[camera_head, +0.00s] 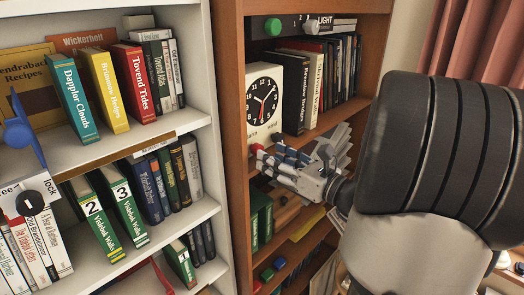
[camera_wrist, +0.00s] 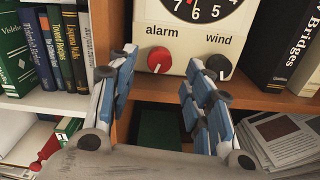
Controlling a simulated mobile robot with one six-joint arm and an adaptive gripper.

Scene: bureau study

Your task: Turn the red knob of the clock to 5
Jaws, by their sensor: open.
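The white clock (camera_head: 249,112) stands on a shelf of the brown bookcase, its round black dial (camera_head: 262,101) facing out. In the wrist view the clock's lower front (camera_wrist: 190,43) shows a red knob (camera_wrist: 159,61) under "alarm" and a black knob (camera_wrist: 219,66) under "wind". A white mark shows on the red knob; its setting is too small to read. My gripper (camera_head: 264,161) is just in front of the clock's lower edge. In the wrist view my gripper (camera_wrist: 161,64) is open and empty, its blue-grey fingers on either side of the red knob, seemingly without touching it.
Books stand close right of the clock, including a black one (camera_wrist: 272,45). The shelf edge (camera_wrist: 250,96) runs just below the knobs. A white bookcase (camera_head: 222,180) with books stands to the left. Papers (camera_wrist: 282,136) lie on the shelf below, at right.

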